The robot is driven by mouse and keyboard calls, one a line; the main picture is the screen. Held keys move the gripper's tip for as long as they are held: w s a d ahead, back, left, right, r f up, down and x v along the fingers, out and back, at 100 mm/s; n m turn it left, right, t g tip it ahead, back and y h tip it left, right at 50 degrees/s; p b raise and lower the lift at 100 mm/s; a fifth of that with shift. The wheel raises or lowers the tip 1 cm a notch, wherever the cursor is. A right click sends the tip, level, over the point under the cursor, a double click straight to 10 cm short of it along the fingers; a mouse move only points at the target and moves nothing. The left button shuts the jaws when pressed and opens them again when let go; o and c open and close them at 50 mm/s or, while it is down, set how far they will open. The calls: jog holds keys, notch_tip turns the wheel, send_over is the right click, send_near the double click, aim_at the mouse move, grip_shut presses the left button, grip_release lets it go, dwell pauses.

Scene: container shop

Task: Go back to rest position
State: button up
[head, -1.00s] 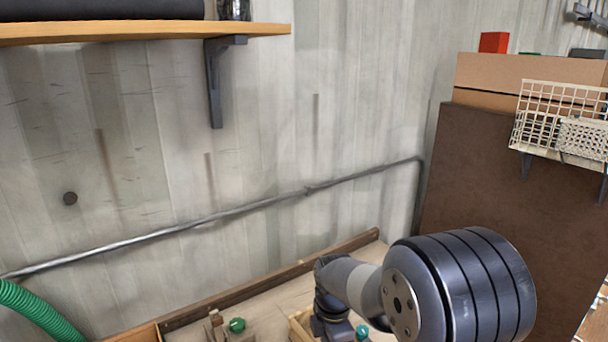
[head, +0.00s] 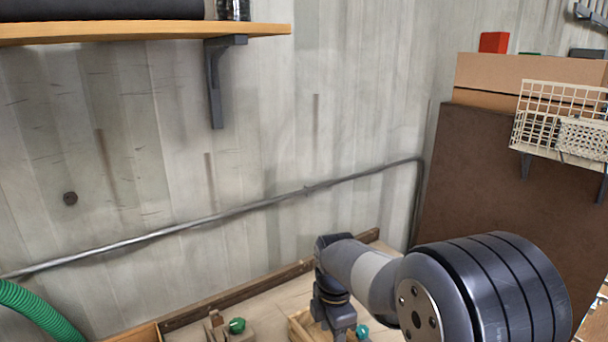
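My arm reaches in from the lower right of the head view. Its end bends down over the wooden bench (head: 270,299) to my gripper (head: 338,322), at the bottom edge of the picture. Only its dark upper part shows clearly. Its fingertips cannot be made out, so I cannot tell whether it is open or holds something. Beside it is a light wooden box (head: 299,325), partly hidden by the arm. A small teal knob (head: 361,332) shows just right of the gripper.
A wooden piece with a green knob (head: 237,325) stands left of the gripper. A green hose (head: 40,309) curves at lower left. A wooden shelf (head: 130,32) hangs at upper left. A brown panel (head: 475,170) and a wire basket (head: 540,125) are at right. A pipe (head: 250,208) crosses the wall.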

notch_tip(320, 180, down, 5)
jog(key=shift+r, duration=0.1)
jog(key=m, duration=0.4)
jog(key=shift+r, duration=0.1)
jog(key=m+b, duration=0.1)
jog(key=m, duration=0.6)
jog(key=shift+m, duration=0.4)
jog(key=m+b, duration=0.1)
jog(key=m, duration=0.2)
jog(key=shift+m, duration=0.8)
jog(key=shift+r, duration=2.6)
